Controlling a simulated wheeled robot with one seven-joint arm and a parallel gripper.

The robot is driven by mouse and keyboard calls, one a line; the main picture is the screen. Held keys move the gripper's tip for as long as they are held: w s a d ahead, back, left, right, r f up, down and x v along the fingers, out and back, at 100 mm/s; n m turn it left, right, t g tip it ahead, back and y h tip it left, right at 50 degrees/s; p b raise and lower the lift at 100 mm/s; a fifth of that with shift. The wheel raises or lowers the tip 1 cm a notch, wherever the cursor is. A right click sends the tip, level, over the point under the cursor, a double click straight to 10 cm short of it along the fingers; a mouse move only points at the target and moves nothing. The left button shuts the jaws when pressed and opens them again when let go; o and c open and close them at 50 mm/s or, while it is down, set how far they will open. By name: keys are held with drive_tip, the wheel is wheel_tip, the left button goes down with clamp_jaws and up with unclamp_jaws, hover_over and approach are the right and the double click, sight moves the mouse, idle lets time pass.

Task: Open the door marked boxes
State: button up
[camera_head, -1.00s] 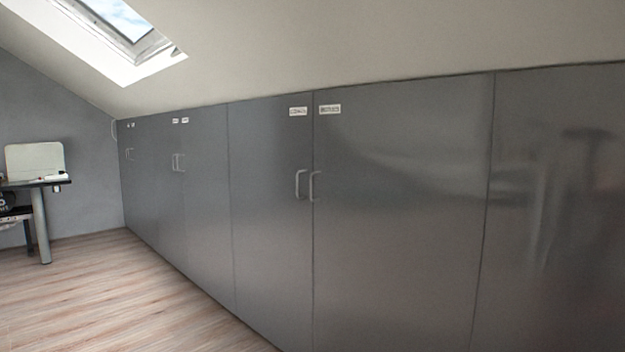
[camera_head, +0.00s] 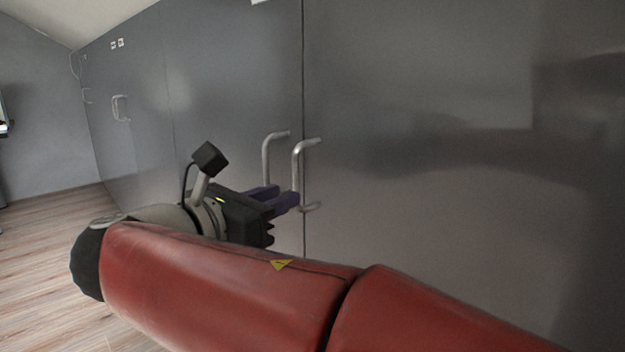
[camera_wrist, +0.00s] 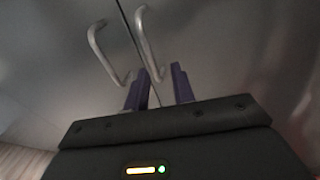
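Two grey cupboard doors meet at a seam. The right door (camera_head: 420,170) has a bar handle (camera_head: 297,160) beside the seam. The left door (camera_head: 220,80) has its own bar handle (camera_head: 266,155) close by. Both doors look shut. No readable label shows now, so I cannot tell which is marked boxes. My gripper (camera_head: 284,197) is at the lower part of the handles. In the wrist view its purple fingers (camera_wrist: 160,78) are apart. The lower end of the right handle (camera_wrist: 147,40) appears between the fingertips; the left handle (camera_wrist: 98,45) is outside them. Contact is unclear.
More grey doors with handles (camera_head: 121,108) run away to the left along the wall. Wooden floor (camera_head: 40,245) is clear at the left. My red arm crosses the lower part of the head view.

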sight(295, 176)
drive_tip(key=shift+n+t, duration=0.4)
drive_tip(key=shift+t, duration=0.1)
drive_tip(key=w, duration=0.2)
drive_tip(key=w+d, duration=0.1)
drive_tip(key=w, duration=0.1)
drive_tip(key=w+d+r, duration=0.1)
drive_tip(key=w, duration=0.1)
drive_tip(key=shift+d+r, duration=0.1)
clamp_jaws()
